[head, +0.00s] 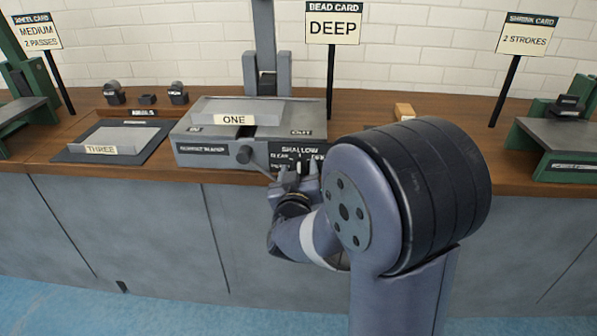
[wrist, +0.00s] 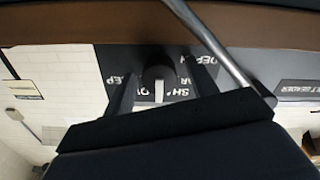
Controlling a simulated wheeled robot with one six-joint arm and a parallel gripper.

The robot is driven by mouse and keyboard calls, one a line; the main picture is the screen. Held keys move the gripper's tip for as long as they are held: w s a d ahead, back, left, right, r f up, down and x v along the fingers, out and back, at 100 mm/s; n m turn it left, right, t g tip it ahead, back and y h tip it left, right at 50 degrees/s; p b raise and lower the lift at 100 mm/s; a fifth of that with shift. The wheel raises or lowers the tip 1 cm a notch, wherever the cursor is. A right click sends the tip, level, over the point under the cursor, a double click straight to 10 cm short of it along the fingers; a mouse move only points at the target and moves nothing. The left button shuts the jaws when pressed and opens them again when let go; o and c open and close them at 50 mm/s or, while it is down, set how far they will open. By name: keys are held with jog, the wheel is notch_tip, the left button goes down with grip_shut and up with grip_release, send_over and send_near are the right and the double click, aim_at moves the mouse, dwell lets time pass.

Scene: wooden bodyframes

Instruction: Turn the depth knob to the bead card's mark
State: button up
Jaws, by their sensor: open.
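The bead card (head: 333,23) reads DEEP. The depth knob (wrist: 160,80) is a dark round knob with a white pointer line, on a dark panel lettered SHALLOW and DEEP. In the wrist view its pointer is toward the partly covered SHALLOW lettering. The panel (head: 296,158) shows on the bead machine's front in the head view, partly hidden by my gripper. My gripper (head: 297,182) is open in front of it. In the wrist view my gripper's fingers (wrist: 163,92) stand on either side of the knob; I cannot tell whether they touch it.
A crank with a dark hub (head: 244,154) sits left of the panel, and its rod (wrist: 212,45) passes close to my gripper in the wrist view. A sheet labelled ONE (head: 236,108) lies on the machine. A tray (head: 75,152) holds THREE at left. Wooden bench right of the machine is mostly clear.

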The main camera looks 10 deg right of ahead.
jog(key=shift+c, duration=0.4)
jog(key=c, duration=0.9)
jog(key=shift+f+m+b, duration=0.1)
jog(key=shift+m+b, duration=0.2)
jog(key=shift+b, duration=0.05)
jog(key=shift+d+m+b, duration=0.1)
jog(key=shift+m+b, duration=4.1)
jog(key=shift+m, duration=1.5)
